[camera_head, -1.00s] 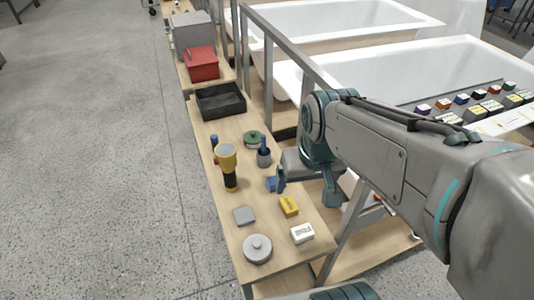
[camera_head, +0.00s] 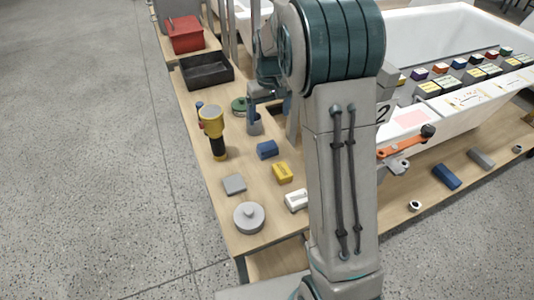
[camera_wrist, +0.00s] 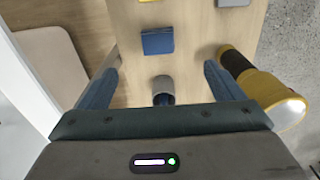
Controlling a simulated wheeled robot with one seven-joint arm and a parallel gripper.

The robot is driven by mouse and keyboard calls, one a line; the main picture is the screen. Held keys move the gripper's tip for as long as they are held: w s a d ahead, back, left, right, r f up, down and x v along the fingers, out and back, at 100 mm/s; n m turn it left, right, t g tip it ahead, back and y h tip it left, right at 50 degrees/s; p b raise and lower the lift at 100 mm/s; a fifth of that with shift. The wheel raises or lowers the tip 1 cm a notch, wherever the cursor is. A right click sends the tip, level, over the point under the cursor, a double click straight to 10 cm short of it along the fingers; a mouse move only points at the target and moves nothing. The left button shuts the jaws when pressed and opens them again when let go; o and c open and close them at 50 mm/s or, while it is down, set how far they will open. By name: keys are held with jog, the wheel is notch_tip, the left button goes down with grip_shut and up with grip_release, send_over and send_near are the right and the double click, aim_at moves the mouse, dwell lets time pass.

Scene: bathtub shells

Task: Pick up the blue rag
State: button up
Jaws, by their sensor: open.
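My gripper (camera_head: 268,106) points down over the bench on the far side of the rag, partly hidden by my arm. In the wrist view my gripper (camera_wrist: 161,72) is open, its blue fingers spread wide with nothing held between them.
A yellow-black flashlight (camera_head: 213,132) stands left of the rag. The yellow block (camera_head: 282,172), a grey square (camera_head: 234,184) and a round grey lid (camera_head: 249,217) lie nearer. A black tray (camera_head: 206,71) is farther back.

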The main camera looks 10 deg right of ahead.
aim_at(267, 146)
jog(key=f, duration=0.5)
jog(key=w+f+b, duration=0.1)
jog(key=f, duration=0.5)
jog(key=w+f, duration=0.1)
jog(key=f, duration=0.4)
jog(key=shift+f, duration=0.3)
jog(key=c, duration=1.1)
jog(key=shift+o, duration=0.2)
jog(key=shift+w, duration=0.1)
